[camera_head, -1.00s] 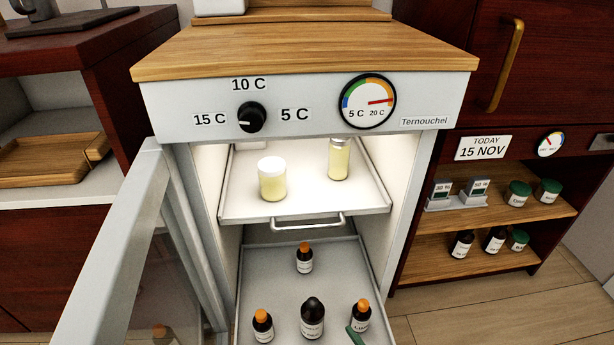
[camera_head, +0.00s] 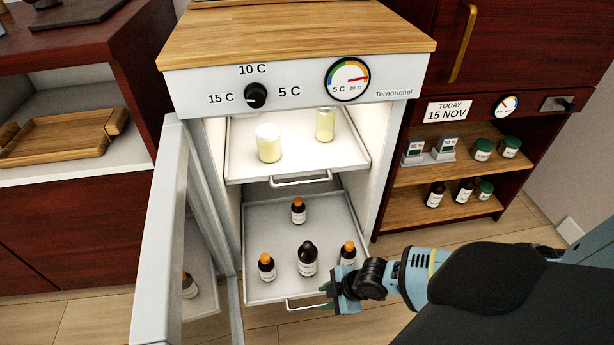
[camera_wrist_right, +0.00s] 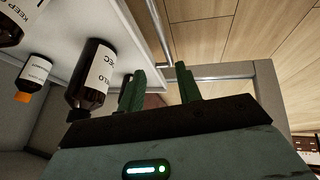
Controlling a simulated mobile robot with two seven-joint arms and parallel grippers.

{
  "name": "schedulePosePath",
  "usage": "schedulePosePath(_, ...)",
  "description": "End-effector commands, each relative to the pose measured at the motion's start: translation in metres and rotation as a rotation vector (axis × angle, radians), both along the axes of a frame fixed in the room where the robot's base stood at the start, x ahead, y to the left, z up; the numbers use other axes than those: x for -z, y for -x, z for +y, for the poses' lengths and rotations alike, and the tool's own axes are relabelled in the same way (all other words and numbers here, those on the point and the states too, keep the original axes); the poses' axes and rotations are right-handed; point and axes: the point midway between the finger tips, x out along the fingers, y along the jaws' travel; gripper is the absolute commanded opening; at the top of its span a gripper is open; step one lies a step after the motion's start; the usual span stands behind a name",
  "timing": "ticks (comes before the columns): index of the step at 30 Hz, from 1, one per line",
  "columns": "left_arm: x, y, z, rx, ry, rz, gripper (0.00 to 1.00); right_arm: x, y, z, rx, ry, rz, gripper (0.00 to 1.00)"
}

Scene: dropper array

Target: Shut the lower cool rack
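The lower cool rack (camera_head: 275,224) is a pale tray pulled out of the open cooler, carrying several dark bottles. Its silver handle (camera_head: 306,304) is at the front edge. My right gripper (camera_head: 324,297) is at the handle's right end, with its fingers pointing left. In the right wrist view its two green fingers (camera_wrist_right: 160,72) are apart, and the handle bar (camera_wrist_right: 158,28) appears between their tips in the picture. I cannot tell whether they touch it. A dark bottle (camera_wrist_right: 92,77) stands close to the fingers. My left gripper is not in view.
The upper rack (camera_head: 246,171) holds two pale yellow containers above the lower rack. A cabinet with wooden shelves (camera_head: 440,204) is on the right. Wooden floor lies clear in front.

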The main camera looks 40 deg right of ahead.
Motion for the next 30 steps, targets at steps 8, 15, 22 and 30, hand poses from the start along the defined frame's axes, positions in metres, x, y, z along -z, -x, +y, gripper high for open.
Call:
schedulePosePath(8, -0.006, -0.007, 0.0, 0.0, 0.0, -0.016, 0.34, -0.002, 0.018, -0.026, -0.043, 0.078, 0.09, 0.34)
schedulePosePath(15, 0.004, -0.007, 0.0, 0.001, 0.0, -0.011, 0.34, 0.014, 0.013, -0.022, -0.04, 0.074, 0.09, 0.34)
schedulePosePath(22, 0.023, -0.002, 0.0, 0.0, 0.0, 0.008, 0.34, 0.046, 0.0, -0.013, -0.04, 0.073, 0.089, 0.34)
schedulePosePath(30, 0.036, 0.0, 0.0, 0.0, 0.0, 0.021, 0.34, 0.068, -0.009, -0.007, -0.04, 0.074, 0.088, 0.34)
